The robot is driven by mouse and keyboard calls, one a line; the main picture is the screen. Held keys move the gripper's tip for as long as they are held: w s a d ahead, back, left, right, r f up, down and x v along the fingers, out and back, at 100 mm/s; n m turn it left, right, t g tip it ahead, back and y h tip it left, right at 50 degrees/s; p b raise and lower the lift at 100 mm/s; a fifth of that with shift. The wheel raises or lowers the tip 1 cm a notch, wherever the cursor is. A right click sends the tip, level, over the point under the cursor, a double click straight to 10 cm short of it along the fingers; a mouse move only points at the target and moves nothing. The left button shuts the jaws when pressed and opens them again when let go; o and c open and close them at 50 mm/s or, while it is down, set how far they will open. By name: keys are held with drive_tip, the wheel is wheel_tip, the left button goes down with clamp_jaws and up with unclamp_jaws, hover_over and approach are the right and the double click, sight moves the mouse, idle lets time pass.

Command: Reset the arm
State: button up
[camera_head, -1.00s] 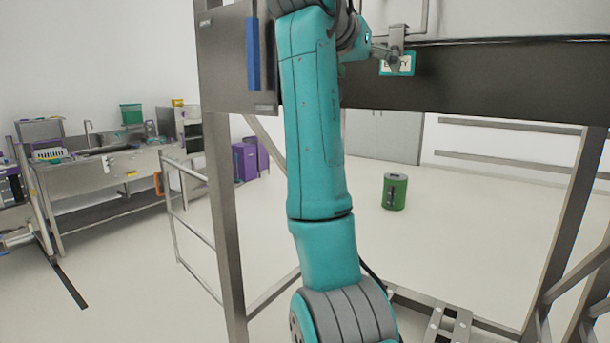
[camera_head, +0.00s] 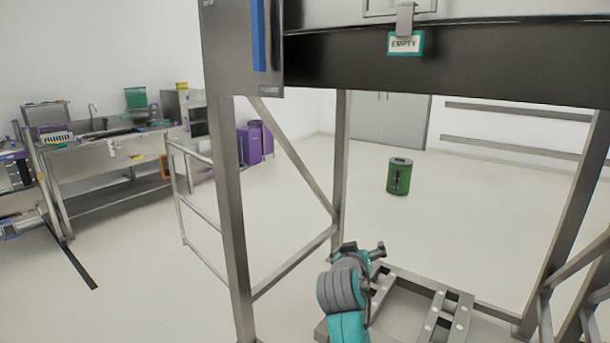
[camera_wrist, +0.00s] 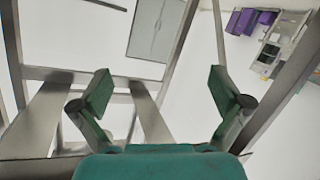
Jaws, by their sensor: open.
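My gripper (camera_wrist: 155,95) shows in the wrist view with its two teal fingers wide apart and nothing between them. In the head view my arm is folded low at the bottom centre, in front of the metal frame's base. The arm is clear of the dark steel panel (camera_head: 450,68) above, where a sign reading EMPTY (camera_head: 405,43) hangs from a clip.
A steel frame with a left post (camera_head: 232,220) and a low slatted base (camera_head: 440,315) stands around the arm. A green bin (camera_head: 399,176) stands on open floor behind. Steel benches (camera_head: 110,150) and purple bins (camera_head: 250,145) are at the left.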

drive_tip(key=s+d+f+n+y, duration=0.1)
drive_tip(key=s+f, duration=0.5)
drive_tip(key=f, duration=0.3)
drive_tip(key=s+d+f+n+y, duration=0.1)
drive_tip(key=s+f, duration=0.6)
drive_tip(key=f, duration=0.3)
drive_tip(key=s+d+f+y, duration=0.1)
drive_tip(key=s+f, duration=0.4)
drive_tip(key=s, duration=0.3)
drive_tip(key=s+f+y, duration=0.1)
drive_tip(key=s+f, duration=0.3)
drive_tip(key=s, duration=0.5)
drive_tip(key=s+d+y, duration=0.1)
drive_tip(key=s, duration=1.7)
drive_tip(key=s+r+m, duration=0.1)
drive_tip(key=s+r, duration=0.3)
drive_tip(key=s, duration=0.4)
drive_tip(key=s+r+m, duration=0.1)
drive_tip(key=s+r, duration=0.3)
drive_tip(key=s, duration=0.3)
drive_tip(key=shift+s+d+r+t, duration=0.2)
drive_tip(key=shift+s+d+t, duration=0.2)
drive_tip(key=shift+d, duration=0.05)
